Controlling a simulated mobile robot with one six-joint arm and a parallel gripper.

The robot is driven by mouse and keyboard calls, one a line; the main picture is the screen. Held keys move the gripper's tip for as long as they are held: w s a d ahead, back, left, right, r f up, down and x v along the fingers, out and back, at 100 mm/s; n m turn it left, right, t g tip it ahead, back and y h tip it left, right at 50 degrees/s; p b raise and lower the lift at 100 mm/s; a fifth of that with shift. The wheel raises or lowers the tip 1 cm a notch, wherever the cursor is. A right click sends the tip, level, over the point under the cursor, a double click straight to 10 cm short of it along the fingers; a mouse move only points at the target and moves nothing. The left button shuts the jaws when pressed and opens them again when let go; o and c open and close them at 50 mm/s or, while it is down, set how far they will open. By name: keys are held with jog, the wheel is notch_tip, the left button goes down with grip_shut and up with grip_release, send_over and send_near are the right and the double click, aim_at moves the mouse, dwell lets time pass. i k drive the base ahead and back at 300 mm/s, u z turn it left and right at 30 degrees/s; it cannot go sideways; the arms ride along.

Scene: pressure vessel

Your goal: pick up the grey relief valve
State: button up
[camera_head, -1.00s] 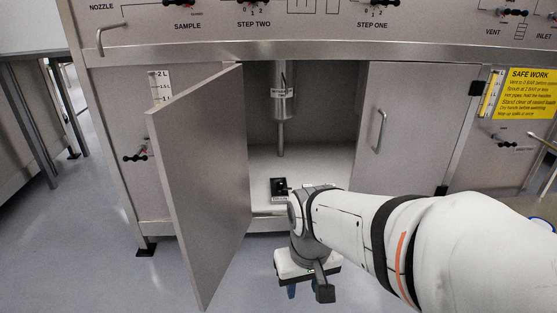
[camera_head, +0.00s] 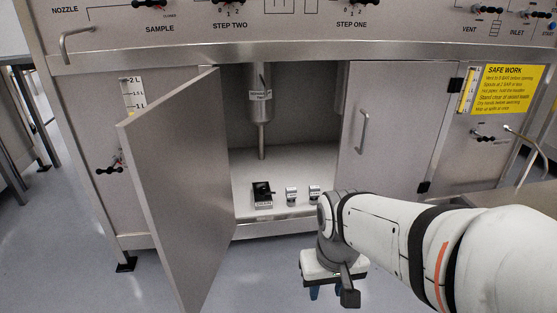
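Three small items stand in a row on the floor of the open cabinet. One is a black fitting (camera_head: 262,190) on a labelled block, on the left. Beside it are two small grey pieces with pale labels, a middle one (camera_head: 291,194) and a right one (camera_head: 314,191). The labels are too small to read, so I cannot tell which item is the relief valve. My gripper (camera_head: 327,292) points down outside the cabinet, in front of and below the row. Its blue fingertips are partly hidden by its own dark parts. I see nothing held, and the finger gap is unclear.
The left cabinet door (camera_head: 180,190) stands open toward me; the right door (camera_head: 395,130) looks closed. A steel vessel with a thin pipe (camera_head: 262,137) hangs inside, behind the row. The bench edge (camera_head: 300,55) runs above. The floor in front is clear.

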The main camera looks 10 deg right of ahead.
aim_at(314, 190)
jog(key=i, duration=0.95)
